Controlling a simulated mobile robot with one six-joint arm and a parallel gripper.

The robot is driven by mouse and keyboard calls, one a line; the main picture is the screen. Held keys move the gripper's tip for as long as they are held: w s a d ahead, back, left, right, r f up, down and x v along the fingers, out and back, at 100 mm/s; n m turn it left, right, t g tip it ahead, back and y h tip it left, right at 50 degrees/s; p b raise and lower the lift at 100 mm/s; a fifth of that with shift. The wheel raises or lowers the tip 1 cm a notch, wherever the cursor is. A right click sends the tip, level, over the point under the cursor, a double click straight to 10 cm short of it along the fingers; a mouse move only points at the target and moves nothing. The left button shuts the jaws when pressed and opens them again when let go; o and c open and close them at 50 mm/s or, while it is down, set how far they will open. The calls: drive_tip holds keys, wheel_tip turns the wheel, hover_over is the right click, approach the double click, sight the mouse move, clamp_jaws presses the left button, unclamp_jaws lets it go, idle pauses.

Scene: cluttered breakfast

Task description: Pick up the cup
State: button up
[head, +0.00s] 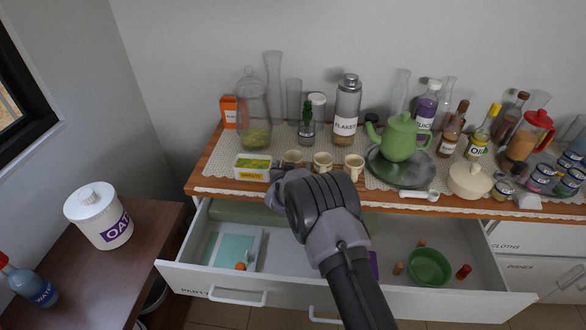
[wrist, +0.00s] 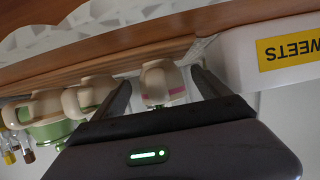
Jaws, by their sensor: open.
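Three small cream cups stand in a row on the counter in the head view. The left cup (head: 292,157) is partly hidden by my gripper (head: 278,174). The middle cup (head: 323,162) and the right cup (head: 353,167) show beside it. In the wrist view, which is upside down, a cream cup with a pink band (wrist: 163,84) sits between the two dark fingers of my gripper (wrist: 160,80). The fingers are open, one on each side, with gaps to the cup. The cup next to it (wrist: 92,95) has a green band and stands just outside one finger.
A yellow-labelled SWEETS box (wrist: 285,50) stands close to the other finger; the box also shows in the head view (head: 252,167). A green teapot (head: 398,138) stands on a tray (head: 418,174) to the right. An open drawer (head: 410,300) juts out below the counter.

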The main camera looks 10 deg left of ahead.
drive_tip(key=shift+w+f, duration=0.15)
drive_tip(key=shift+w, duration=0.25)
drive_tip(key=c, duration=1.7)
drive_tip(key=shift+c, duration=0.3)
drive_tip(key=shift+r, duration=0.2)
drive_tip(key=shift+r, duration=0.3)
wheel_tip(320, 180, up, 3)
drive_tip(key=shift+s+r+p, duration=0.15)
drive_tip(key=shift+p, duration=1)
drive_tip(key=s+d+r+p, duration=0.1)
drive_tip(key=s+d+p, duration=0.2)
drive_tip(key=s, duration=1.2)
drive_tip(key=shift+d, duration=0.75)
drive_tip(key=shift+s, duration=0.1)
